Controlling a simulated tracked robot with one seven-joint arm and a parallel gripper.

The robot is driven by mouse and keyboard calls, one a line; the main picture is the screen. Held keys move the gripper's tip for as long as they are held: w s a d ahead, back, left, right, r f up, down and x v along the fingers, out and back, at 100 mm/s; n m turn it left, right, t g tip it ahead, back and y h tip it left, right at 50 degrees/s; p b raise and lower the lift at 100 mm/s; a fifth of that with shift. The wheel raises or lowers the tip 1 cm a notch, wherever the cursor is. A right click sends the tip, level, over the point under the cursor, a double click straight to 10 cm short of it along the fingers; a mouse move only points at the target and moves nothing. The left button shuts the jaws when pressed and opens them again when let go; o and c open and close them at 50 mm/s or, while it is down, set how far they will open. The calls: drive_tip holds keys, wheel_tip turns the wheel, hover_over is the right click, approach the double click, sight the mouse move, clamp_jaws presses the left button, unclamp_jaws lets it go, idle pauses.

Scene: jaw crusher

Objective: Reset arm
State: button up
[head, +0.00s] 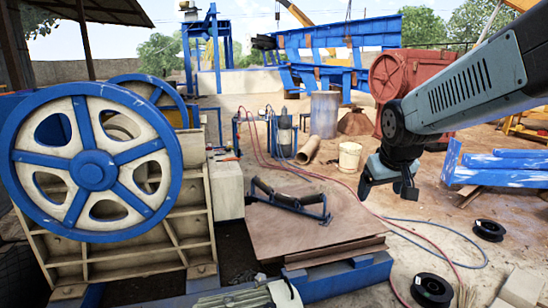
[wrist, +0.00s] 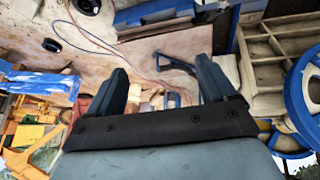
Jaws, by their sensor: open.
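My gripper (head: 388,190) hangs at the end of my arm on the right side of the head view, pointing down above the sandy ground. Its two fingers are apart with nothing between them. In the wrist view the gripper (wrist: 162,72) also shows spread fingers and an empty gap. The jaw crusher (head: 120,240), with its big blue-and-white flywheel (head: 93,165), stands at the left of the head view, well apart from the gripper. Part of the crusher's ribbed frame (wrist: 275,60) shows at the right of the wrist view.
A roller bracket (head: 290,200) lies on stacked brown sheets (head: 310,230) in the middle. Red and blue hoses cross the ground. Black spools (head: 432,290) lie at front right. Blue beams (head: 500,165) and a red machine (head: 400,75) stand behind my arm. A white bucket (head: 349,156) is behind the gripper.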

drive_tip(key=s+a+r+m, duration=0.1)
drive_tip(key=s+r, duration=0.2)
drive_tip(key=s, duration=1.1)
drive_tip(key=shift+a+r+y, duration=0.15)
drive_tip(key=shift+r+y, duration=0.05)
drive_tip(key=shift+y, duration=0.2)
drive_tip(key=shift+s+m, duration=0.3)
drive_tip(key=shift+s, duration=0.2)
